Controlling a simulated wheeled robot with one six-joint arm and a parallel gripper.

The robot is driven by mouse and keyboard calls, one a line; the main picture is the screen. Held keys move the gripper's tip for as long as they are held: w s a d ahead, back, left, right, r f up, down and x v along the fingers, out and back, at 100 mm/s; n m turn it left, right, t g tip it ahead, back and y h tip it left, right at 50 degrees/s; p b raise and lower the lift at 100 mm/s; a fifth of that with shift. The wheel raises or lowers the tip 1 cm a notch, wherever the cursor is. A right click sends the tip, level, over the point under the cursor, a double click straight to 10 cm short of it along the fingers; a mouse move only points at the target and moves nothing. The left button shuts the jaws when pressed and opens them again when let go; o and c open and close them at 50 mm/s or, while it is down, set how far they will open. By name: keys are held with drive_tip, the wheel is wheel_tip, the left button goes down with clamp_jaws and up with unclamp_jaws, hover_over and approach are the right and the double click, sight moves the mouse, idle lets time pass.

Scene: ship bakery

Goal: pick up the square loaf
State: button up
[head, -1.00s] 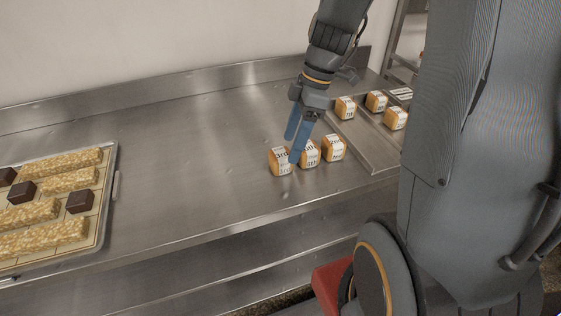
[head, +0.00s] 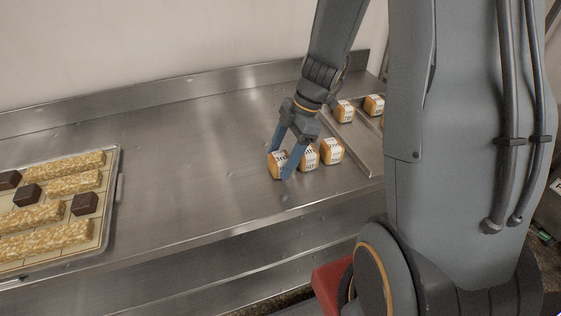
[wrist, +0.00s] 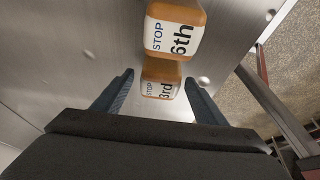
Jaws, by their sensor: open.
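Three square loaves with orange-brown crust and white printed bands stand in a row on the steel counter. My gripper (head: 281,165) is open at the leftmost loaf (head: 276,168), one finger on its far side and one in front of it. The middle loaf (head: 309,155) and the right loaf (head: 332,151) stand close beside it. In the wrist view, a loaf marked "3rd" (wrist: 160,82) lies between and just beyond my open fingertips (wrist: 158,84). A loaf marked "6th" (wrist: 175,32) is right behind it. I cannot tell whether a finger touches the loaf.
A metal tray (head: 364,152) at the right holds more such loaves (head: 345,111), partly hidden by my arm. A tray (head: 115,180) at the left holds oat-coloured bars (head: 60,187) and dark cubes (head: 84,204). The counter (head: 190,150) between is clear.

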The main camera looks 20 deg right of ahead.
drive_tip(key=shift+a+f, duration=0.25)
drive_tip(key=shift+f, duration=0.35)
drive_tip(key=shift+c, duration=0.5)
drive_tip(key=c, duration=1)
drive_tip(key=shift+c, duration=0.2)
drive_tip(key=shift+r, duration=0.15)
